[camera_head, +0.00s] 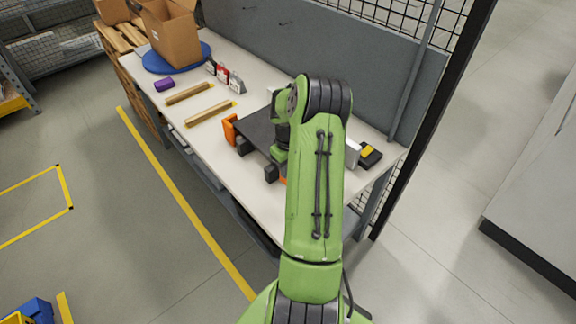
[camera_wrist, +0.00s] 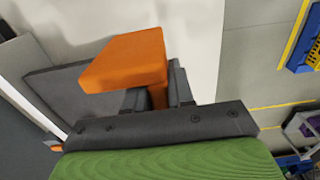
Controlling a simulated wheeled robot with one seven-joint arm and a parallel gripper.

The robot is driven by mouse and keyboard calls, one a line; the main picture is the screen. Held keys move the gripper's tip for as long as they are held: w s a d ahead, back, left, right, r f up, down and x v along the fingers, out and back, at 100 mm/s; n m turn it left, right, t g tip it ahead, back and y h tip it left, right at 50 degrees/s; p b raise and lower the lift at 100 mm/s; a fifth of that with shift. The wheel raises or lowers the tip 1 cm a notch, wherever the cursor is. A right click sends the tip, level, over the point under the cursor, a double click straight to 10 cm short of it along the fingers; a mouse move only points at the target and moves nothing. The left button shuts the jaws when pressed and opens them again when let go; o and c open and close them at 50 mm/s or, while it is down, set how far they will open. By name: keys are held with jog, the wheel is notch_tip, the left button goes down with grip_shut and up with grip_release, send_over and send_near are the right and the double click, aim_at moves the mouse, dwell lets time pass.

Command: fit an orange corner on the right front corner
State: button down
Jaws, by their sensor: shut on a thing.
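My gripper (camera_wrist: 158,97) is shut on an orange corner (camera_wrist: 128,60), which stands out large above the dark fingers in the wrist view. A dark grey panel (camera_wrist: 62,88) lies behind and left of it; whether they touch I cannot tell. A second bit of orange (camera_wrist: 56,146) shows at the lower left. In the head view the dark panel (camera_head: 258,127) lies on the table, partly under my arm. An orange piece (camera_head: 230,129) is at its left end, and a sliver of orange (camera_head: 283,181) shows beside my arm. The panel's far right side is hidden.
The white worktable (camera_head: 215,140) also holds two wooden strips (camera_head: 208,113), a purple block (camera_head: 164,84), small red and grey items (camera_head: 225,76), and a cardboard box (camera_head: 172,35) on a blue disc (camera_head: 158,64). A black-and-yellow object (camera_head: 370,156) lies right of my arm. A grey back panel (camera_head: 370,60) rises behind.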

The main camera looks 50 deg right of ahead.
notch_tip(320, 180, down, 8)
jog(key=b, duration=0.5)
jog(key=shift+w+d+r, duration=0.2)
jog(key=shift+w+d, duration=0.25)
jog(key=shift+d, duration=0.3)
